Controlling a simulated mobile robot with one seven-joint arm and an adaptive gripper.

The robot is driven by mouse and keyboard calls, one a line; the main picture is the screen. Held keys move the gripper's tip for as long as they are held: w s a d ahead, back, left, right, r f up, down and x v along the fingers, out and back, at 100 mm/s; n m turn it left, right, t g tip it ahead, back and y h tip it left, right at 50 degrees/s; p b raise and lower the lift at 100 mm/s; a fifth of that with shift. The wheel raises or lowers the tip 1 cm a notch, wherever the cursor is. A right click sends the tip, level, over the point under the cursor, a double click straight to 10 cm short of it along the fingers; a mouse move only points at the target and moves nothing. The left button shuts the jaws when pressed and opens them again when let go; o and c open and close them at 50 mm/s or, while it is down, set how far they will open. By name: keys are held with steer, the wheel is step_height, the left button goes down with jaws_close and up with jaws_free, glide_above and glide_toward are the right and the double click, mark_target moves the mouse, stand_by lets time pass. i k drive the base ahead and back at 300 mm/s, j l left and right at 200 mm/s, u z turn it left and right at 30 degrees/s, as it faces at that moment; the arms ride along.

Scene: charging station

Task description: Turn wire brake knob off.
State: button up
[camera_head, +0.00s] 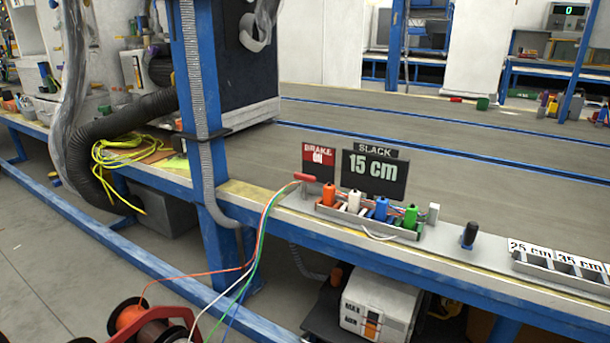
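A small red sign reading "BRAKE ON" (318,158) stands on the bench. A red knob or handle (304,177) sits just below and left of it, at the bench edge, by the spot where several coloured wires (262,225) come over. It looks like the brake knob, but it is small and its exact shape is hard to tell. A black upright knob (469,234) stands alone on the metal strip further right. My gripper is not in this view.
A dark sign reading "SLACK 15 cm" (374,176) stands behind a tray (352,217) of orange, white, blue and green connectors. Labelled bins (560,266) are at the right. A blue post (191,90) rises at the left. Wire spools (140,322) sit at the bottom left.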

mark_target(305, 178)
steer(key=i+l+u, duration=0.25)
steer(key=i, duration=0.2)
steer(key=i+l+u, duration=0.25)
steer(key=i, duration=0.2)
steer(key=i+l+u, duration=0.25)
steer(key=i, duration=0.15)
